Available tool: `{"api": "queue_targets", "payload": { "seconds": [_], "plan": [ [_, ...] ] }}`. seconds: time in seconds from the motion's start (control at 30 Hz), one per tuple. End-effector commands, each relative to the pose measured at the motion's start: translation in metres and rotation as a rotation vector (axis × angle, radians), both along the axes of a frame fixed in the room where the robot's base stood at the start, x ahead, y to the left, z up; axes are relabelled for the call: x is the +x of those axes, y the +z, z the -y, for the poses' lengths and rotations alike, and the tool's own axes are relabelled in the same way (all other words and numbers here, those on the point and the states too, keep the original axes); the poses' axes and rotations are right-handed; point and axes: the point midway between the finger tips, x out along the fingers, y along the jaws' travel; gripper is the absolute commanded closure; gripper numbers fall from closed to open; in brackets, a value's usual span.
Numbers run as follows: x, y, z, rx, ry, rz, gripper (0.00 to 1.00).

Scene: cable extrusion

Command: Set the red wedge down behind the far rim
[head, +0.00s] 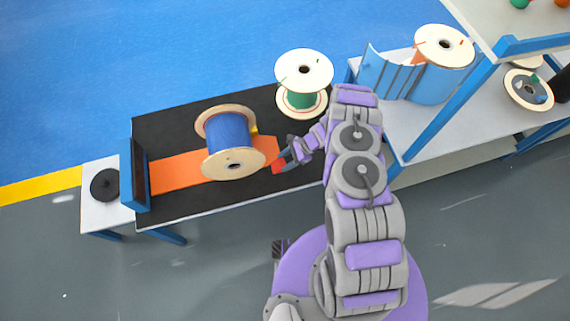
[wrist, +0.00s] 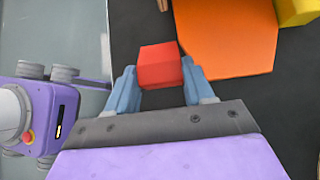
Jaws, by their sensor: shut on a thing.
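My gripper (head: 283,162) is shut on the red wedge (head: 277,167), to the right of the blue reel's near rim. In the wrist view the red wedge (wrist: 158,65) sits between the blue fingers of my gripper (wrist: 159,80), over the black tabletop beside the orange strip. I cannot tell whether it touches the tabletop. The blue reel (head: 228,133) lies on its side on the orange strip, with a near rim (head: 234,164) and a far rim (head: 210,116) of pale wood.
A yellow block (head: 254,129) is beside the reel on its right, and shows in the wrist view (wrist: 297,10). The orange strip (head: 175,172) runs along the black table (head: 180,205). A green spool (head: 302,100) stands at the table's right back.

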Motion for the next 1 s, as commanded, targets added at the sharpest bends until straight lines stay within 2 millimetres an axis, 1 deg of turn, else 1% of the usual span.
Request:
{"api": "queue_targets", "payload": {
  "seconds": [0.03,0.1,0.2,0.43,0.47,0.5,0.7,1.0],
  "plan": [
    [-0.001,-0.01,-0.001,-0.003,0.002,-0.003,0.79],
    [-0.002,-0.02,-0.003,-0.005,0.002,-0.004,0.79],
    [-0.002,-0.031,-0.005,-0.007,0.002,-0.003,0.79],
    [-0.001,-0.032,-0.004,-0.005,0.001,-0.002,0.79],
    [-0.001,-0.032,-0.004,-0.005,0.001,-0.002,0.45],
    [-0.001,-0.032,-0.003,-0.005,0.001,-0.002,0.41],
    [-0.001,-0.031,-0.002,-0.003,0.001,-0.001,0.22],
    [0.0,-0.029,-0.002,-0.005,0.001,-0.001,0.22]
  ]
}}
